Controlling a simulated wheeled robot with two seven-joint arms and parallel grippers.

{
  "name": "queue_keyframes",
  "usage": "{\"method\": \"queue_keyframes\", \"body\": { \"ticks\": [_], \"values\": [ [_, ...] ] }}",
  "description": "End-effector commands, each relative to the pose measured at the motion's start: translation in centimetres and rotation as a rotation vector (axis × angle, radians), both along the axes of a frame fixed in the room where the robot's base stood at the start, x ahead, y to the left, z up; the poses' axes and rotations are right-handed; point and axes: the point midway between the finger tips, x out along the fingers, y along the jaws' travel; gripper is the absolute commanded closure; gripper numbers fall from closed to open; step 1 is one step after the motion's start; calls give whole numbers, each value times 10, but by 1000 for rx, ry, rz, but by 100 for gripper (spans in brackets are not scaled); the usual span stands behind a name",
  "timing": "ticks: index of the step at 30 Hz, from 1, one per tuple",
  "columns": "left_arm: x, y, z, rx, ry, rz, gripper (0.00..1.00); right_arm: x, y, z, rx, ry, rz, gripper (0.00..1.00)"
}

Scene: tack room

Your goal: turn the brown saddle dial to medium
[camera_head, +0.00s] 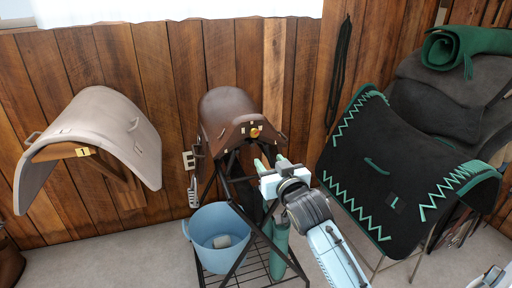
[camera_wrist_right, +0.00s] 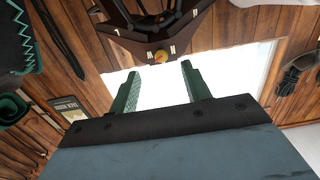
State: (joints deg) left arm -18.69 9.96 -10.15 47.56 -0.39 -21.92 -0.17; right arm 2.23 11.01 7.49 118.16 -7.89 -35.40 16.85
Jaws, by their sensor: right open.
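The brown saddle (camera_head: 228,106) sits on a black metal stand in the middle of the head view. Its round gold dial (camera_head: 254,132) is on the near end of the saddle; the setting is too small to read. My right gripper (camera_head: 268,160) is open and empty, just below the dial and apart from it. In the right wrist view, the dial (camera_wrist_right: 160,57) shows a little beyond the gap between my right gripper's (camera_wrist_right: 160,73) two green fingers, near the top. My left gripper is not in view.
A beige saddle pad (camera_head: 105,125) is on a wall rack at left. A blue bucket (camera_head: 217,222) stands low on the stand's left. A black pad with green trim (camera_head: 385,160) fills the right side. The wooden wall (camera_head: 190,70) is behind.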

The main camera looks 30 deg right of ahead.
Motion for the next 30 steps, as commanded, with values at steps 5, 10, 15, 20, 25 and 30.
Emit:
{"method": "queue_keyframes", "body": {
  "ticks": [5,10,15,20,25,30],
  "values": [
    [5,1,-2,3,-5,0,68,1,-3,20,-2,-45,-8,52],
    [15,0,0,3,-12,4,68,25,-9,20,-4,-45,-8,52],
    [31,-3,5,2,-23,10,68,59,-17,19,-2,-45,-7,52],
    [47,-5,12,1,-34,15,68,88,-24,19,-2,-45,-7,52],
    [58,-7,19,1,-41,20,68,111,-29,19,-3,-42,-6,52],
    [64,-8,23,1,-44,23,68,123,-32,19,-3,-42,-6,52]
  ]
}}
